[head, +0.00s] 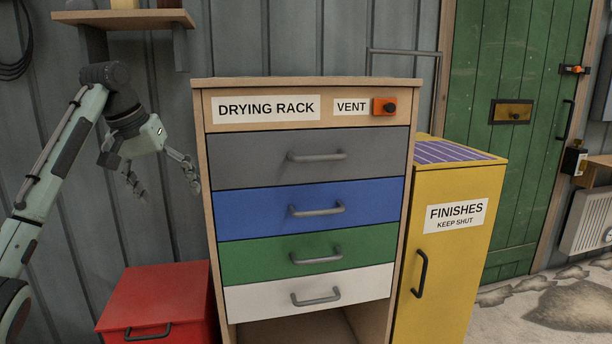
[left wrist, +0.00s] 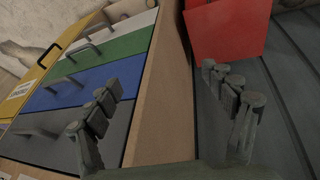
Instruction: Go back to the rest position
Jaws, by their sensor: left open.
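My left gripper (head: 163,180) is open and empty in the head view. It hangs to the left of the drying rack (head: 203,170), above the red box (head: 155,292), with its fingers apart. In the left wrist view the two fingers of my left gripper (left wrist: 165,100) are spread, with the rack's wooden side panel between and beyond them. I cannot tell from this how close the fingers are to the panel. My right gripper is not in view.
The rack's grey (head: 270,158), blue (head: 265,208), green (head: 260,256) and white (head: 265,298) drawers appear shut. A yellow finishes cabinet (head: 455,260) stands right of it. A wall shelf (head: 140,18) is above my left arm. A green door (head: 520,130) is at the back right.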

